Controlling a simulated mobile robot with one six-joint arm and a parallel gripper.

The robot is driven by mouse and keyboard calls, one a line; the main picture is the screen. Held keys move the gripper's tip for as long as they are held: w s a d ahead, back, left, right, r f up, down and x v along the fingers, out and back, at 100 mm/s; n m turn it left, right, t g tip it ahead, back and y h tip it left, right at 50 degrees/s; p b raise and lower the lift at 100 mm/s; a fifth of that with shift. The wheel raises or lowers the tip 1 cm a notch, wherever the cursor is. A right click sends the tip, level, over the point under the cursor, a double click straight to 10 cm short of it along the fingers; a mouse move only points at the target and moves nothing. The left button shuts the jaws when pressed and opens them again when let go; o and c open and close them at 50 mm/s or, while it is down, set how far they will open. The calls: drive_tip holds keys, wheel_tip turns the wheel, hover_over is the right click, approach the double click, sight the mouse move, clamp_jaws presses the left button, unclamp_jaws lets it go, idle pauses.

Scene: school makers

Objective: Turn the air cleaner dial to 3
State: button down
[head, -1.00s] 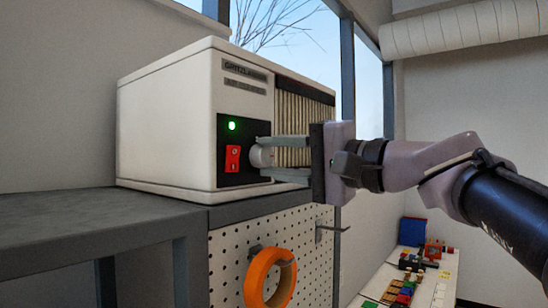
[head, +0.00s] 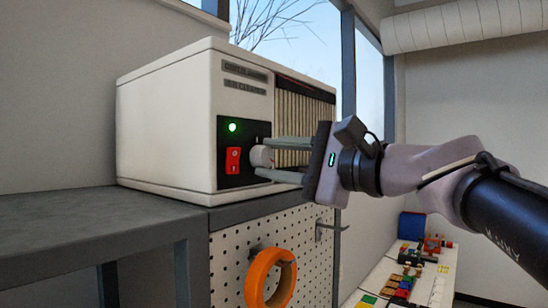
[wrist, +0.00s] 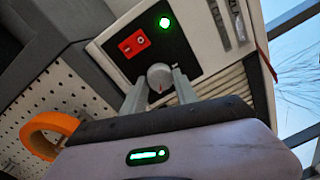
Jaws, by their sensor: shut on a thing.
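The air cleaner is a white box (head: 165,130) on a grey shelf, with a black control panel (head: 236,176) on its front. The panel holds a lit green lamp (head: 232,127), a red switch (head: 233,160) and a round grey dial (head: 260,156). My gripper (head: 268,158) is shut on the dial, one finger on each side of it. The wrist view shows the dial (wrist: 160,76) between the fingertips, with a small red pointer mark on its face. I cannot read any numbers around the dial.
A pegboard (head: 225,262) below the air cleaner carries an orange ring (head: 257,275) on a hook, just under my gripper. A low white bench (head: 378,282) with several coloured bricks stands at the lower right. A window is behind.

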idle(0.3)
drive_tip(key=c, duration=0.9)
unclamp_jaws()
drive_tip(key=shift+d, duration=0.1)
drive_tip(key=shift+c, duration=0.2)
